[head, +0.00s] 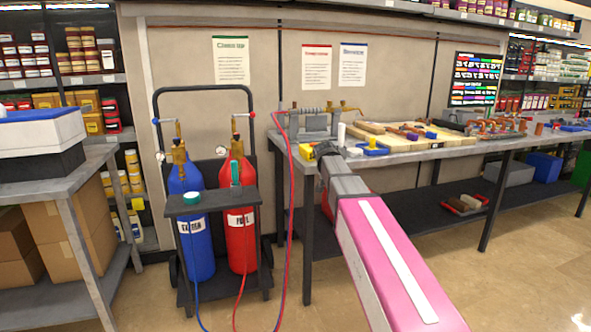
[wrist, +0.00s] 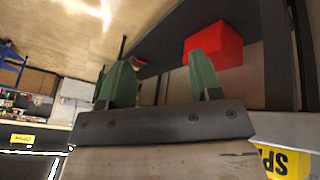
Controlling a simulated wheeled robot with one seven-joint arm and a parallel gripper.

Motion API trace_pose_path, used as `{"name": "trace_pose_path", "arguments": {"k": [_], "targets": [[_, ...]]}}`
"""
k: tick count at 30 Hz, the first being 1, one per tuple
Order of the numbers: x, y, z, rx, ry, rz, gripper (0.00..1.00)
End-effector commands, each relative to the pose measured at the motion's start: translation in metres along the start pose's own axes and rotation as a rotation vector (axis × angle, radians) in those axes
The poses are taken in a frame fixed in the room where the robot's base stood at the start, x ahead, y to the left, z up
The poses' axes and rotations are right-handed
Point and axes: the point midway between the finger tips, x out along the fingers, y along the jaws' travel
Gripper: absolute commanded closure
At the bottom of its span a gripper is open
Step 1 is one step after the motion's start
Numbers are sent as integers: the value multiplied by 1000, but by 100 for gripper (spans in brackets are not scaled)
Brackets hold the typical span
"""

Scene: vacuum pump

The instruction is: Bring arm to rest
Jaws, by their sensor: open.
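My arm, pink and grey, reaches from the lower right of the head view up to the left front part of the workbench (head: 430,155). Its far end is by the bench's front edge, and my gripper is mostly hidden there behind my own arm. In the wrist view my gripper (wrist: 162,78) shows two green fingers standing well apart. It is open, with nothing seen between the fingers. A red box (wrist: 213,45) lies beyond the right finger, on a dark surface; it looks apart from the finger, but the exact gap is unclear.
A cart with a blue cylinder (head: 192,235) and a red cylinder (head: 239,230) stands left of the bench, with hoses (head: 291,200) hanging near my arm. Small blocks and tools cover the bench top. A grey side table (head: 60,178) stands at left. Floor at right is clear.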

Motion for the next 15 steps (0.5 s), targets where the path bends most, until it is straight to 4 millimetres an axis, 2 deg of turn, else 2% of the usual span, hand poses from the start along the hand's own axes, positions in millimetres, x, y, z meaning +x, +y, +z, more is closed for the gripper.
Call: {"name": "trace_pose_path", "arguments": {"k": [1, 6, 15], "targets": [[20, 6, 24, -34, -26, -11, 42], [75, 18, 83, -143, -101, -62, 42], [149, 44, 193, -307, -221, -173, 42]]}}
